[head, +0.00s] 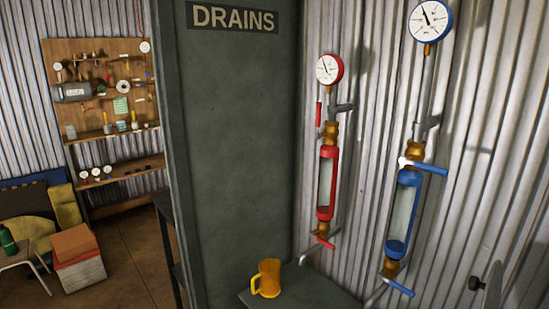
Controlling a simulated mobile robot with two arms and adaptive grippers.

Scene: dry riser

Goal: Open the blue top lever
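The blue top lever (428,168) is on the brass valve (414,150) above the blue-framed sight glass (403,215), on the right of the head view. It sticks out to the right, nearly level, its tip slightly lower, crosswise to the upright pipe. A white round end shows at its left. A blue bottom lever (399,287) points right and slightly down below the glass. The blue pressure gauge (430,21) tops this pipe. Neither of my grippers can be made out in the view.
To the left is a red-framed sight glass (327,182) with an upright red top lever (318,114) and red gauge (329,69). A yellow jug (267,278) stands on a ledge below the DRAINS panel (235,120). A small dark object (476,284) at lower right is unclear.

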